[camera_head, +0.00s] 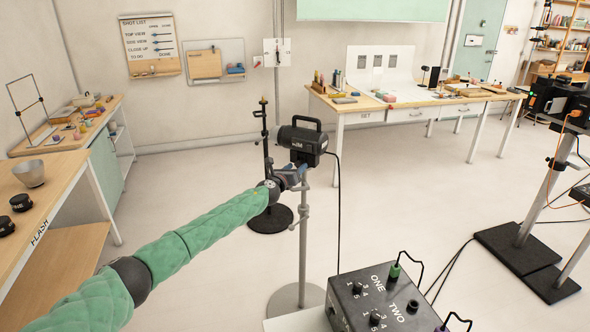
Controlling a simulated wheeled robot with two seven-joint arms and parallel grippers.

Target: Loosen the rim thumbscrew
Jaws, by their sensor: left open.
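A black lamp (302,139) with a top handle and a small, hard-to-read label sits on a grey stand (302,255) with a round base. My left arm, in a green quilted sleeve, reaches in from the lower left. My left gripper (298,173) is at the top of the stand, just under the lamp, and is open. I cannot tell whether it touches the stand. The rim thumbscrew cannot be made out; the gripper may cover it. A small clamp (300,212) shows lower on the pole. My right gripper is not in view.
A black stand (265,150) on a round base is close behind my wrist. A dark switch box (380,300) marked ONE and TWO is at the front. A cable hangs right of the lamp. Benches line the left and back; more lamp stands (530,235) are at right.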

